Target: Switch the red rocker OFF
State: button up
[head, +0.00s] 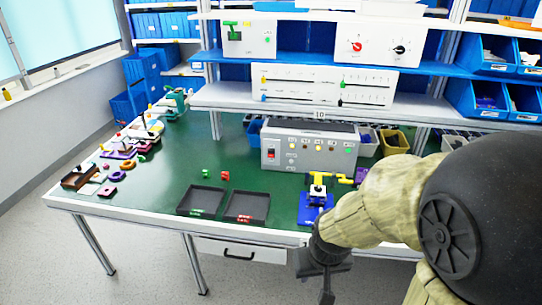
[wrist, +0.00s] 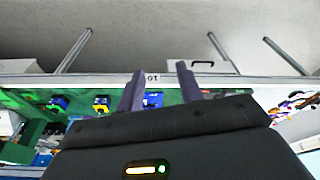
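The red rocker (head: 271,154) is a small red switch in a dark frame at the left end of the front of a grey control box (head: 310,163). The box stands at the back of the green table. It is too small to tell which way the rocker is tipped. My gripper (head: 318,276) hangs at the table's front edge, to the right of and well in front of the rocker, touching nothing that I can see. In the wrist view my gripper (wrist: 161,68) shows two fingers apart with nothing between them. The rocker cannot be made out there.
Two dark trays (head: 202,201) lie in front of the box. A blue and yellow fixture (head: 316,195) stands close to my gripper. Shelves with other panels (head: 326,84) overhang the table's back. Green tabletop between trays and box is mostly clear.

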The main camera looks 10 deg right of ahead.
grip_shut()
dwell(1.7)
